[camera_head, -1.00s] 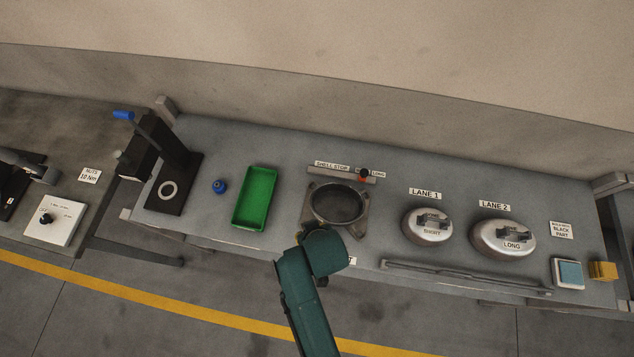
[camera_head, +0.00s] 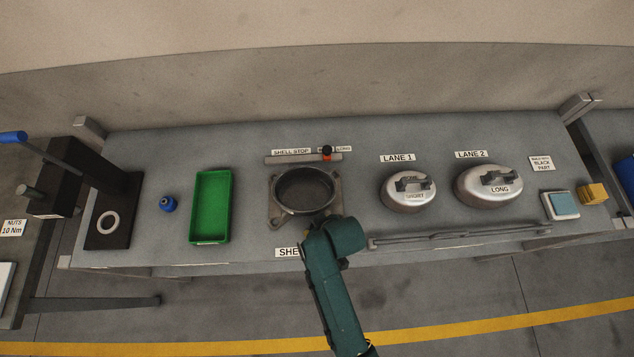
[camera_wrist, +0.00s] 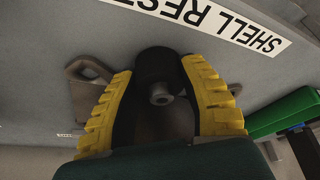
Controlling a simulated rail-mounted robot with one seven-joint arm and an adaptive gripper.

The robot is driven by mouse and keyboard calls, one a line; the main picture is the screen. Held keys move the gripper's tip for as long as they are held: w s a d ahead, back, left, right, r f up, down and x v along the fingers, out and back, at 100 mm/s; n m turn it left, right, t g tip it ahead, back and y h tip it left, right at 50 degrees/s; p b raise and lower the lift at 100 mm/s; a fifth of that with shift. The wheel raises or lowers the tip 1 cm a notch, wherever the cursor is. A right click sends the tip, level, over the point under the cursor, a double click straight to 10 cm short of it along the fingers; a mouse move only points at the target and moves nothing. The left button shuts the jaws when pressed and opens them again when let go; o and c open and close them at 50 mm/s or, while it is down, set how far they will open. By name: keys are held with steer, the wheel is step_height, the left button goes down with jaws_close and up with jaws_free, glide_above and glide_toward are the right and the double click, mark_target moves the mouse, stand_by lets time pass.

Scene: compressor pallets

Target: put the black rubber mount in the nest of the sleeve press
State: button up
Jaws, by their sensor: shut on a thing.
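My gripper (camera_wrist: 158,92) has yellow ribbed fingers closed on the black rubber mount (camera_wrist: 158,65), a dark cylinder with a short metal stud facing the wrist camera. It is above the bench close to the shell rest; in the head view my arm hides the fingers and the mount. The sleeve press (camera_head: 115,188) is a dark stand with a blue lever at the left end of the bench. Its nest appears as a pale ring (camera_head: 107,222) on the base, with nothing seen on it.
A blue part (camera_head: 168,204) and a green tray (camera_head: 211,238) stand between press and shell rest (camera_head: 275,212). Two silver shells (camera_head: 408,200) (camera_head: 488,193) sit in the lanes to the right. A rail (camera_head: 455,238) runs along the front edge.

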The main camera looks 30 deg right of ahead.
steer(key=shift+w, duration=0.1)
steer(key=o, duration=1.1)
steer(key=shift+f, duration=0.1)
steer(key=p+v, duration=0.2)
steer(key=v, duration=1)
steer(key=w+r+t+h, duration=0.1)
steer(key=w+r+t, duration=0.3)
steer(key=w+r, duration=0.6)
steer(key=w+a+r+t, duration=0.1)
steer(key=r+t, duration=0.2)
steer(key=r, duration=0.6)
steer(key=w+a+r+t, duration=0.1)
steer(key=r+t, duration=0.2)
steer(key=r, duration=0.6)
steer(key=w+a+r+t, duration=0.1)
steer(key=a+r+t, duration=0.1)
steer(key=r, duration=0.8)
steer(key=shift+w+m+t, duration=0.3)
steer(key=shift+m+t, duration=0.1)
steer(key=shift+t, duration=0.2)
steer(key=shift+o, duration=0.9)
steer(key=s+a+r+t, duration=0.1)
steer(key=s+r+t, duration=0.1)
steer(key=r, duration=0.4)
steer(key=s+a+r+t, duration=0.1)
steer(key=s+r+t, duration=0.1)
steer(key=r, duration=0.4)
steer(key=shift+s+a+r+m+t, duration=0.3)
steer(key=shift+r, duration=0.1)
